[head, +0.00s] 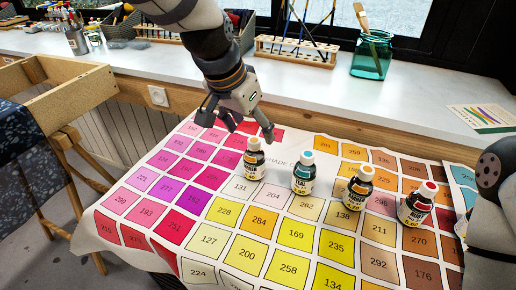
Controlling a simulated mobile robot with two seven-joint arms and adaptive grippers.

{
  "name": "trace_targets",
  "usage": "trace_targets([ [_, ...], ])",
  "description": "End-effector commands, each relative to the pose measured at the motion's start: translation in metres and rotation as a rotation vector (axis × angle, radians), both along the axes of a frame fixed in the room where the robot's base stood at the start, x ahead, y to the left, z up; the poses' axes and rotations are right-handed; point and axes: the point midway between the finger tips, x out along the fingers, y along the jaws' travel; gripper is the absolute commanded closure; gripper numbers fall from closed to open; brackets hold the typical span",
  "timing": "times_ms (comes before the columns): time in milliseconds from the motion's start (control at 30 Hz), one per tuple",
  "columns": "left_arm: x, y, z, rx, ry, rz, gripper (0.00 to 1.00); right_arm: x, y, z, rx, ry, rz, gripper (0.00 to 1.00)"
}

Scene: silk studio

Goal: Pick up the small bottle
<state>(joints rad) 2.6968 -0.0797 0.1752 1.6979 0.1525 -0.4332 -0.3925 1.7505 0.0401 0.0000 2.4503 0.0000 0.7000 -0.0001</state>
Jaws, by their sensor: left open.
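Several small dark bottles with coloured caps and labels stand upright in a row on the colour chart cloth. The leftmost bottle (254,160) has a cream cap. To its right are a teal-capped bottle (303,173), an orange-capped bottle (357,187) and a red-capped bottle (416,204). My left gripper (243,128) comes down from the top and hangs open just above and behind the leftmost bottle. Nothing shows between its fingers. My right gripper is not in view.
The chart cloth (200,245) of numbered colour squares covers the table. A white counter (320,85) behind carries a teal jar (372,55) of brushes and a wooden rack (295,50). A wooden frame (55,90) stands left. Cloth in front of the bottles is clear.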

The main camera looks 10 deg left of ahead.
Motion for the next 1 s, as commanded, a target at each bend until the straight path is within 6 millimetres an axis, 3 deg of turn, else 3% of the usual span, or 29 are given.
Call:
trace_targets([
  [33,0.003,-0.002,-0.024,0.001,0.022,0.000,0.35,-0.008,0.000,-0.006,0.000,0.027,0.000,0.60],
  [200,0.014,-0.007,-0.054,0.001,0.020,0.000,0.35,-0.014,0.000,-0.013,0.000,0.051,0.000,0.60],
  [367,0.020,-0.008,-0.065,0.001,0.015,0.001,0.35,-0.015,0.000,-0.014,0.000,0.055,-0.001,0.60],
  [600,0.033,-0.010,-0.107,0.002,0.017,0.001,0.35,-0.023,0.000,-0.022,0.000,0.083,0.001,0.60],
  [800,0.035,-0.010,-0.105,0.001,0.009,0.002,0.35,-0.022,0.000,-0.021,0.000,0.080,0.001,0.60],
  [867,0.035,-0.010,-0.105,0.001,0.009,0.002,0.46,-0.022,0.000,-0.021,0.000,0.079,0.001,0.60],
  [1000,0.035,-0.010,-0.105,0.001,0.009,0.002,0.78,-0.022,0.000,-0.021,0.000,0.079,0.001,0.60],
])
